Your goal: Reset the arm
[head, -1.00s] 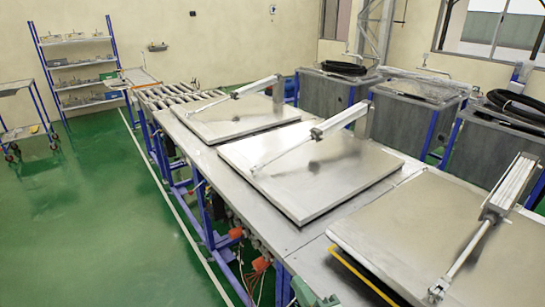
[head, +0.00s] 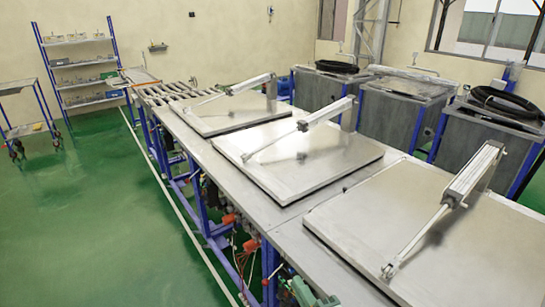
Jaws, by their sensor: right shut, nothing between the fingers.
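Neither of my grippers can be made out in the head view. Three flat metal lids lie along the long steel table: a near lid (head: 450,225), a middle lid (head: 325,160) and a far lid (head: 225,114). Each has a pale pneumatic cylinder with a thin rod slanting down onto it: the near cylinder (head: 474,172), the middle cylinder (head: 325,114) and the far cylinder (head: 248,85). The lids look flat on the table.
Blue-framed grey tanks (head: 400,112) stand behind the table, some topped with black hose. A roller conveyor (head: 165,92) joins the table's far end. A shelf rack (head: 82,65) and a trolley (head: 20,120) stand far left. Green floor (head: 90,220) is clear at left.

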